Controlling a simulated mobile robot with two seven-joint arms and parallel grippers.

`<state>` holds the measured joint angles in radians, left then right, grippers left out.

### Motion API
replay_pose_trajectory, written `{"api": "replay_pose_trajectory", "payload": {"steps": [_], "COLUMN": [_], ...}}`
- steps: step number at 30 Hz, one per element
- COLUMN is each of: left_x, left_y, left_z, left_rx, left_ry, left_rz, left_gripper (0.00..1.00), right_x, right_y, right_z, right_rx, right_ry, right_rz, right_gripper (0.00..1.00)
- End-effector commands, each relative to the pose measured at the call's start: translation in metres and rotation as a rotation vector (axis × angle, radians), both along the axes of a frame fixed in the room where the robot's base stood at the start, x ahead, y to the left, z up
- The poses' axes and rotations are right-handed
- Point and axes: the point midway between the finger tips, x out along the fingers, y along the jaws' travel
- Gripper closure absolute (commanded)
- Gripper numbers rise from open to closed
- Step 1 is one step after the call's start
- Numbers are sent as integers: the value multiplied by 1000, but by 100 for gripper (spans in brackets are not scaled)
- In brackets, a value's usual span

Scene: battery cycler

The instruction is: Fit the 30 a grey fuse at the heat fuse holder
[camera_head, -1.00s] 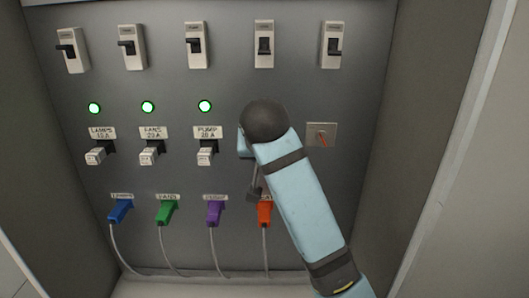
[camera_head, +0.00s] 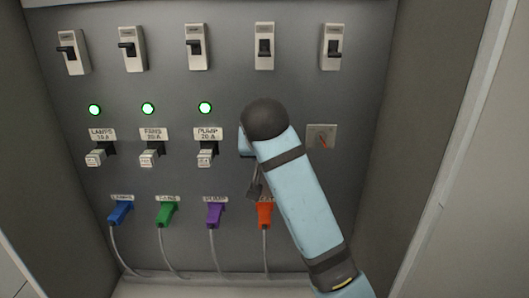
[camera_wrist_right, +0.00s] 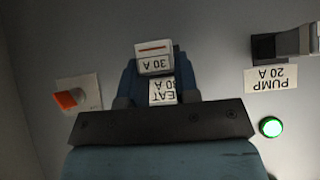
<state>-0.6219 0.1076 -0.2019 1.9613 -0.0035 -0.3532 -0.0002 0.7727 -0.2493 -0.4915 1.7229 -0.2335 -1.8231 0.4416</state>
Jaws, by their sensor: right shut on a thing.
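In the right wrist view, upside down, the 30 A grey fuse (camera_wrist_right: 155,58) is a pale block marked "30 A" with an orange-brown stripe. My right gripper (camera_wrist_right: 155,73) is shut on it, with one blue finger on each side. The HEAT 30 A label (camera_wrist_right: 163,92) shows just beside the fuse, between the fingers. The heat fuse holder is hidden behind the fuse and gripper, so I cannot tell how far the fuse sits in it. In the head view my right arm covers that spot. My left gripper is not in view.
Fuses for lamps (camera_head: 95,157), fans (camera_head: 149,157) and pump (camera_head: 206,156) sit to the left, under lit green lamps. Switches line the top. Coloured plugs with cables, such as the orange one (camera_head: 265,213), are below. A small plate with an orange lever (camera_head: 321,137) is to the right.

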Motion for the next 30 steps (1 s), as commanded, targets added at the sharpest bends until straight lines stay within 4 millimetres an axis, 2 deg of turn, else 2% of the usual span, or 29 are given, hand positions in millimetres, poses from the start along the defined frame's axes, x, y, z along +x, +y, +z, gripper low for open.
{"api": "replay_pose_trajectory", "payload": {"steps": [22,23,24,26,30], "left_x": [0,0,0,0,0], "left_y": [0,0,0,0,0], "left_z": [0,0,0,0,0], "left_rx": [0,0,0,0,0], "left_ry": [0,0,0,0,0], "left_rz": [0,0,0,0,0], "left_gripper": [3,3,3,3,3], "right_x": [6,6,6,6,6], "right_y": [0,0,0,0,0], "right_z": [1,1,1,1,0], "right_rx": [1,1,1,1,1], "right_ry": [-3,-3,-3,-2,-1], "right_rz": [-1,-1,-1,-1,-1], "right_gripper": [98,66,57,43,41]}}
